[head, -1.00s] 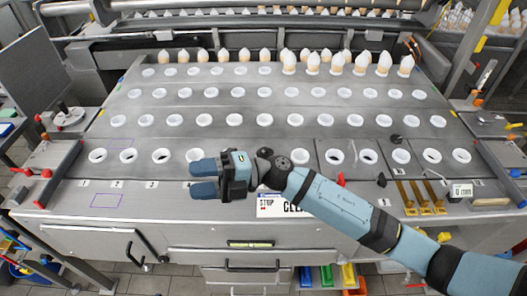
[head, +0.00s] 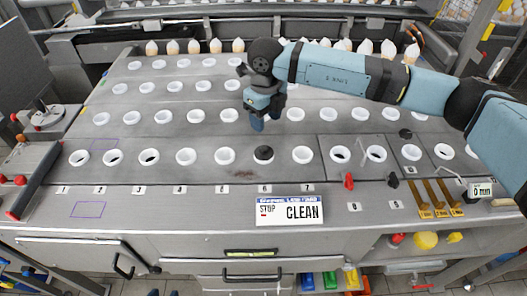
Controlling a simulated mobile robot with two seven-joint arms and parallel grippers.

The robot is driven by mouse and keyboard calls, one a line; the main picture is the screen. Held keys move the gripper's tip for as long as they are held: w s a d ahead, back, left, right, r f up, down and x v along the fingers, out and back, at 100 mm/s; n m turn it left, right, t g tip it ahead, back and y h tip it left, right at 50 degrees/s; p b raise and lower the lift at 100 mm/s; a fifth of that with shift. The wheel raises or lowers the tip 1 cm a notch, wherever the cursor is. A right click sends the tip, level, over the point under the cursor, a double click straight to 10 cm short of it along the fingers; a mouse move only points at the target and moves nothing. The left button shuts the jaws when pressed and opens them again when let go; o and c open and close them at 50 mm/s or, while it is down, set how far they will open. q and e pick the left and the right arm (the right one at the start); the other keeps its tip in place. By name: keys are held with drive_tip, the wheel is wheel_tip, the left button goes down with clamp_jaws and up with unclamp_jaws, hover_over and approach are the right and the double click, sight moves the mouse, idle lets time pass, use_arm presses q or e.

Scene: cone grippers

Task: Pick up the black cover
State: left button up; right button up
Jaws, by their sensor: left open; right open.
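A round black cover (head: 264,154) sits in the white ring above label 6 in the front row. Another black disc (head: 405,133) lies on the steel deck at the right, near the second row. My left gripper is not in view.
Rows of white rings fill the steel deck, with cones standing along the back. A STOP CLEAN sign (head: 290,211) is on the front edge. Red (head: 349,181) and black (head: 393,180) knobs and brass strips (head: 436,193) stand at the front right.

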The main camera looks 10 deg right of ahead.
sight(264, 147)
drive_tip(key=f, duration=0.3)
drive_tip(key=f+p, duration=0.1)
drive_tip(key=f, duration=0.6)
drive_tip(key=shift+s+a, duration=0.1)
drive_tip(key=shift+a, duration=0.15)
clamp_jaws()
